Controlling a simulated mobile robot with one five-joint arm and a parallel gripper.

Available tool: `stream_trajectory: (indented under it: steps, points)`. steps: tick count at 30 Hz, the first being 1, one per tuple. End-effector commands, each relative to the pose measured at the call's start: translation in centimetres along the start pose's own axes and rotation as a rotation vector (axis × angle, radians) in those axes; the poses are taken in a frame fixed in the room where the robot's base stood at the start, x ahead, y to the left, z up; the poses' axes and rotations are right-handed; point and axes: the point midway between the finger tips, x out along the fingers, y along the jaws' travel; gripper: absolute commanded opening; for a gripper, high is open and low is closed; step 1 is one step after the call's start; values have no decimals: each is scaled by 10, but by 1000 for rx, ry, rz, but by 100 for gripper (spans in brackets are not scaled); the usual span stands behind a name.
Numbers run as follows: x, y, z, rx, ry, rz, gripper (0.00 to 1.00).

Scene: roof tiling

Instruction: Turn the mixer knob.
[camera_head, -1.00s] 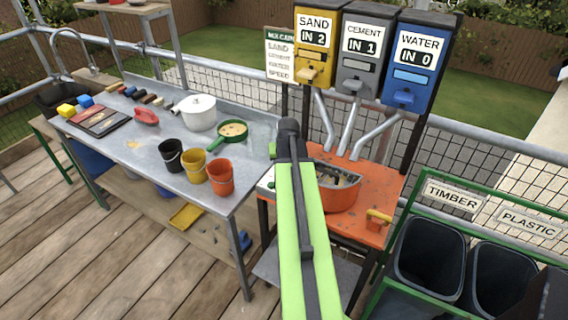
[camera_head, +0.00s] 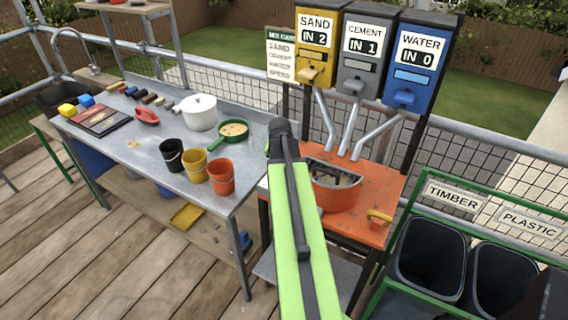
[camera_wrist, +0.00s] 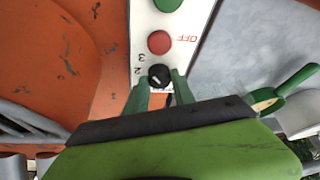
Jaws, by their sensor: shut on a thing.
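The mixer knob (camera_wrist: 158,74) is small and black with a white pointer mark. It sits at the near end of a white panel (camera_wrist: 184,22), beside the digits 2 and 3. My gripper (camera_wrist: 159,84) has its green fingers on either side of the knob and is shut on it. The pointer is tilted between the digits' side and the panel's far end; its exact setting is hard to read. The orange mixer (camera_head: 336,196) stands right of my arm in the head view and at the left of the wrist view (camera_wrist: 48,60). In the head view my arm hides the knob.
A red button (camera_wrist: 159,42) and a green button (camera_wrist: 168,4) lie beyond the knob. Sand (camera_head: 315,50), cement (camera_head: 364,55) and water (camera_head: 418,62) dispensers stand above the mixer.

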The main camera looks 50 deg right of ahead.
Motion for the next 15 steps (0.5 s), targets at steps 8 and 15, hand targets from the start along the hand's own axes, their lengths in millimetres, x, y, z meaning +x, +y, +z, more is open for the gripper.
stream_trajectory:
  steps: [8,15]
  points:
    - [0,0,0,0,-1,-1,52]
    - [0,0,0,-1,0,-1,52]
